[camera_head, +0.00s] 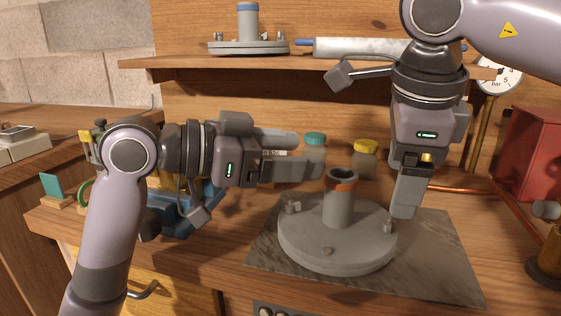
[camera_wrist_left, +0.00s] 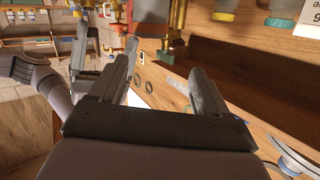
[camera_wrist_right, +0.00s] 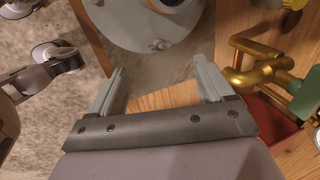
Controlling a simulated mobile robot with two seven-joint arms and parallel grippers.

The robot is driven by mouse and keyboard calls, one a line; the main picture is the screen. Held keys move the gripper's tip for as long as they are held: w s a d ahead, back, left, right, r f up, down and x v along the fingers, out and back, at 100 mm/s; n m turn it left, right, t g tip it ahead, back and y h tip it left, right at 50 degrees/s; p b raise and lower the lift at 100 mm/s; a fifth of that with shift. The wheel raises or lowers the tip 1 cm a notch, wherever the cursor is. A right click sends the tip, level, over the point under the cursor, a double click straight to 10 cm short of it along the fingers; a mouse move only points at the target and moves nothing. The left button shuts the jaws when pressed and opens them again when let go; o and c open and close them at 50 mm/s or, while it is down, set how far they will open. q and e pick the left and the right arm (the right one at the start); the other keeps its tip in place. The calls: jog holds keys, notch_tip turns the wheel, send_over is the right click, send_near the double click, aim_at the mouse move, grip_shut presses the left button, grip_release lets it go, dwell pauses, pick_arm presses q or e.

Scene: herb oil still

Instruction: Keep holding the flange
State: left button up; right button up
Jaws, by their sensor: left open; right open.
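A grey flange (camera_head: 338,243), a round disc with bolts and an upright pipe with a copper-coloured band, sits on a grey mat (camera_head: 440,240). My left gripper (camera_head: 300,157) is open and empty, up and left of the pipe, pointing right; its view shows only space between the fingers (camera_wrist_left: 160,85). My right gripper (camera_head: 405,205) is open and points down beside the flange's right rim. In the right wrist view the flange's edge (camera_wrist_right: 150,35) lies beyond the open fingers (camera_wrist_right: 160,82), not between them. Neither gripper holds the flange.
A second flange with a blue band (camera_head: 248,46) and a pale roller (camera_head: 360,47) are on the shelf (camera_head: 300,66). Jars with teal (camera_head: 315,140) and yellow (camera_head: 366,147) lids stand behind. A red box (camera_head: 532,150) and copper pipe (camera_head: 470,187) are at right.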

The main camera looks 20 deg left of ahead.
aim_at(353, 183)
pick_arm(q)
jog(key=w+d+f, duration=0.1)
jog(key=d, duration=0.2)
jog(key=w+d+f+g+y, duration=0.1)
jog(key=d+f, duration=0.1)
jog(key=w+d+f+g, duration=0.1)
jog(key=w+d+f, duration=0.1)
jog(key=d, duration=0.1)
jog(key=shift+w+d+f, duration=0.1)
jog(key=shift+d+f, duration=0.15)
jog(key=shift+d, duration=0.1)
dwell(0.4)
